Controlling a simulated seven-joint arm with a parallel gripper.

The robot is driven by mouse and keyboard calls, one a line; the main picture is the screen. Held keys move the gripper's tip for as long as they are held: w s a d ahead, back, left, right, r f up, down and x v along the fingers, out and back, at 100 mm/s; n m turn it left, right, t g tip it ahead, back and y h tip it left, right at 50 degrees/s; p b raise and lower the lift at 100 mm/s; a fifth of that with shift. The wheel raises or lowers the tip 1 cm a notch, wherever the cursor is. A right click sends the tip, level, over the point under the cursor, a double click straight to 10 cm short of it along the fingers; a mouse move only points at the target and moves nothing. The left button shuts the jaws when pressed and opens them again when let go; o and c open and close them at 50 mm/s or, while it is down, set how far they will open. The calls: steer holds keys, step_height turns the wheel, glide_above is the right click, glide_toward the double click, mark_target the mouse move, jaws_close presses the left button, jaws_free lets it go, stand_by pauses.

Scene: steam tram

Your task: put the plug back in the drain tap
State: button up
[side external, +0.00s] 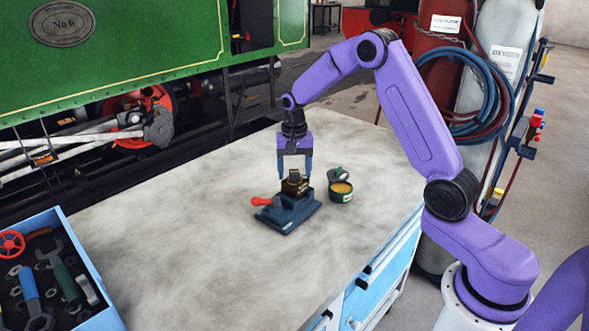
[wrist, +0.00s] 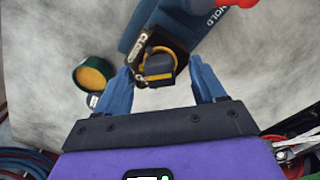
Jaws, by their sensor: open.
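The drain tap is a dark brass block (side external: 292,189) held in a blue-grey vise (side external: 289,210) with a red handle. In the wrist view the block (wrist: 141,79) bears lettering and has a brass ring. A dark grey piece with a yellowish band (wrist: 158,67), perhaps the plug, stands at the ring; I cannot tell how far in it sits. My gripper (side external: 294,174) points down over the block, its blue fingers open. In the wrist view one finger is on each side of the dark piece, with gaps visible. Whether either finger touches the block is unclear.
A blue tray of tools (side external: 50,270) is at the front left. The bench top (side external: 170,220) is mostly clear. A green locomotive (side external: 140,50) stands behind.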

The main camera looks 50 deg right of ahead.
steer(key=shift+r, duration=0.15)
steer(key=shift+r, duration=3.4)
steer(key=shift+s+a+r, duration=0.1)
steer(key=shift+s+a, duration=0.05)
steer(key=shift+a, duration=0.2)
steer(key=s+a+r+n, duration=0.3)
steer(key=s+a+n, duration=0.7)
steer(key=s+a, duration=0.4)
steer(key=s+d+f+n, duration=0.1)
steer(key=s+n, duration=1)
steer(key=s, duration=1.2)
steer(key=shift+d+f, duration=0.2)
steer(key=shift+d, duration=0.5)
